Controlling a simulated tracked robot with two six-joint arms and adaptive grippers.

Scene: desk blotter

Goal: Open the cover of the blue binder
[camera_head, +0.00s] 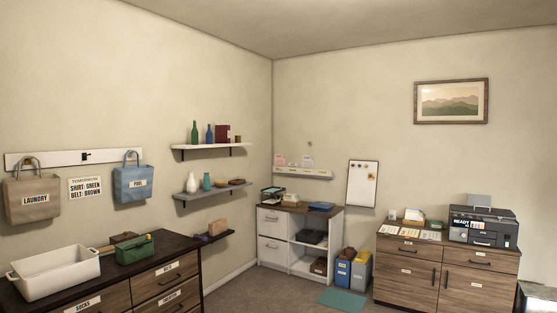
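A small flat blue object (321,206) lies on the dark top of the white corner cabinet (272,251). It may be the blue binder, but it is too small and far off to be sure, and I cannot tell whether it has a cover or how that cover stands. Neither of my grippers is in view.
A black tray (271,193) and a light-coloured item (290,197) share the cabinet top. Blue (342,272) and grey (361,270) bins stand beside the cabinet. A teal mat (342,299) lies before them. A printer cabinet (447,270) is right, a dark dresser (140,288) left.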

